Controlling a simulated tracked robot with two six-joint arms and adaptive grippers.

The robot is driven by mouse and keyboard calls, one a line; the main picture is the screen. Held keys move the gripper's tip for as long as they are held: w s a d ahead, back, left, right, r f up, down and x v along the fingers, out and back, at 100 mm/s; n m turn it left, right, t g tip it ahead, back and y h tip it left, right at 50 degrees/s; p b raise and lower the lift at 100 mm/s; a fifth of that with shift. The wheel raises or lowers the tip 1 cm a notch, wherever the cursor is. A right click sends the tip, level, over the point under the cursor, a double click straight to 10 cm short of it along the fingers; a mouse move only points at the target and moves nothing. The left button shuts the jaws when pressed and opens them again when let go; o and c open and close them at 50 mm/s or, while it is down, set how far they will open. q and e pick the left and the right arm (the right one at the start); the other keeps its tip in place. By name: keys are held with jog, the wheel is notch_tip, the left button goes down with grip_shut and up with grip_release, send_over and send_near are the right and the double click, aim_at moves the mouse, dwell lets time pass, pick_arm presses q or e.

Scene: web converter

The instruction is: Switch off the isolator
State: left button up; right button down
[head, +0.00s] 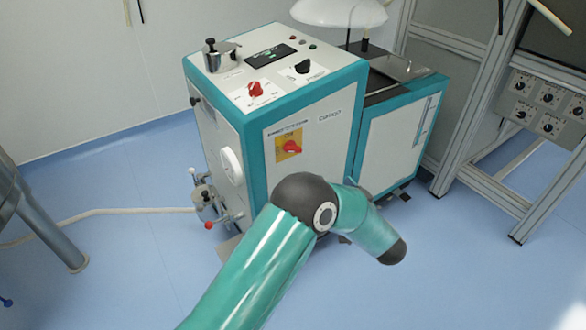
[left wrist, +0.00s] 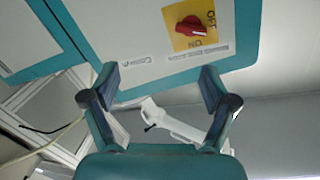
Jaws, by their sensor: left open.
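The isolator is a red rotary knob on a yellow plate (head: 289,146) on the upper front of the white and teal machine. In the left wrist view the red knob (left wrist: 191,27) shows near the top, turned over, with OFF and ON lettering on the plate. Its handle lies roughly across the picture; which label it points to is unclear. My left gripper (left wrist: 160,88) is open and empty, its two fingers apart below the plate in that view and not touching the knob. In the head view my left arm covers the lower front of the machine, and the fingers cannot be made out.
The machine (head: 340,118) has another red knob (head: 256,88) and a black knob (head: 303,67) on top. A gauge (head: 231,166) and valve (head: 207,202) stick out at its left side. A metal frame with a knob panel (head: 546,103) stands at right.

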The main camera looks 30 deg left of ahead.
aim_at(297, 150)
pick_arm(q)
jog(key=w+a, duration=0.1)
jog(key=a, duration=0.4)
jog(key=w+a+r+n+g+y+b, duration=0.1)
jog(key=w+a, duration=0.1)
jog(key=a, duration=0.3)
jog(key=w+a+g+y+b, duration=0.1)
jog(key=a, duration=0.4)
jog(key=shift+w+a+r+n, duration=0.25)
jog(key=shift+a+r+n, duration=0.05)
pick_arm(e)
notch_tip(297, 150, down, 3)
jog(key=shift+f, duration=0.1)
